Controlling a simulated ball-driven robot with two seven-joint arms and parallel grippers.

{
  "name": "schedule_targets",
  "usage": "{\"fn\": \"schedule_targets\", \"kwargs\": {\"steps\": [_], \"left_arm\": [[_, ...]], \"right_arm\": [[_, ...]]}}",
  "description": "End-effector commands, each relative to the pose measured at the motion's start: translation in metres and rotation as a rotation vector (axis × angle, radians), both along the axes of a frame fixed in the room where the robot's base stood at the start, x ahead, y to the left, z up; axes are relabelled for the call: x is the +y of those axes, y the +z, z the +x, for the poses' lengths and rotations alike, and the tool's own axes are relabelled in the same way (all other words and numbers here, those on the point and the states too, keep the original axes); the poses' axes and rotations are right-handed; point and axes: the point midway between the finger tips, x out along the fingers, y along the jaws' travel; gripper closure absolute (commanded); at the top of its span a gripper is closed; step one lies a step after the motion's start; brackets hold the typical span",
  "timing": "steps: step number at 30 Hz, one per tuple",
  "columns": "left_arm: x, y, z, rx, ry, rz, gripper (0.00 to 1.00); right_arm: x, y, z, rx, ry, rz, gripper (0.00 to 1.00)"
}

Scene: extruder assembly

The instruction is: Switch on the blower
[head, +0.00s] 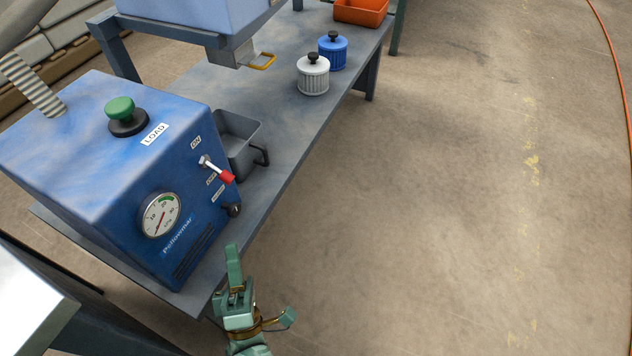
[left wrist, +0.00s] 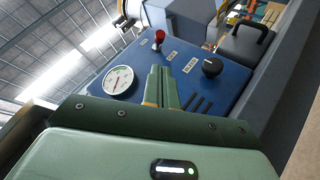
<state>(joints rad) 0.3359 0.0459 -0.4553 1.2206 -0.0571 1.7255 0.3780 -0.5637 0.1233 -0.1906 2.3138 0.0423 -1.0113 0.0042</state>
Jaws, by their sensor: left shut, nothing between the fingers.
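The blue blower box (head: 110,190) stands on the bench at left in the head view. Its front panel (left wrist: 195,90) also shows in the left wrist view. A metal toggle lever with a red tip (head: 228,177) sticks out of the panel below an ON label (head: 195,142), its tip angled down and away from that label. The red tip also shows in the left wrist view (left wrist: 159,36). My left gripper (head: 233,262) is shut and empty, below and in front of the panel, apart from the lever. In the left wrist view its fingers (left wrist: 161,78) point toward the panel.
A round gauge (head: 160,215) and a black knob (head: 234,210) sit near the lever. A green button (head: 120,109) is on top. A grey bin (head: 240,130) stands behind the box. White (head: 313,75) and blue (head: 332,50) canisters stand farther back.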

Motion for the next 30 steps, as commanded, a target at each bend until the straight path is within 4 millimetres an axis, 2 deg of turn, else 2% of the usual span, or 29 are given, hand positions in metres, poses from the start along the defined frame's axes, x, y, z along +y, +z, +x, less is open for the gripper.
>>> {"fn": "schedule_targets", "kwargs": {"steps": [1, 17, 30], "left_arm": [[0.001, -0.004, 0.0, -0.011, -0.001, -0.017, 1.0], [0.005, 0.006, 0.006, -0.035, 0.002, -0.04, 1.0], [0.02, 0.054, 0.057, -0.034, 0.002, -0.037, 1.0]], "right_arm": [[0.0, -0.001, 0.001, 0.001, 0.0, 0.0, 0.55], [-0.001, 0.004, 0.004, -0.009, 0.0, -0.002, 0.55], [0.0, 0.003, 0.006, -0.015, -0.002, 0.005, 0.55]]}}
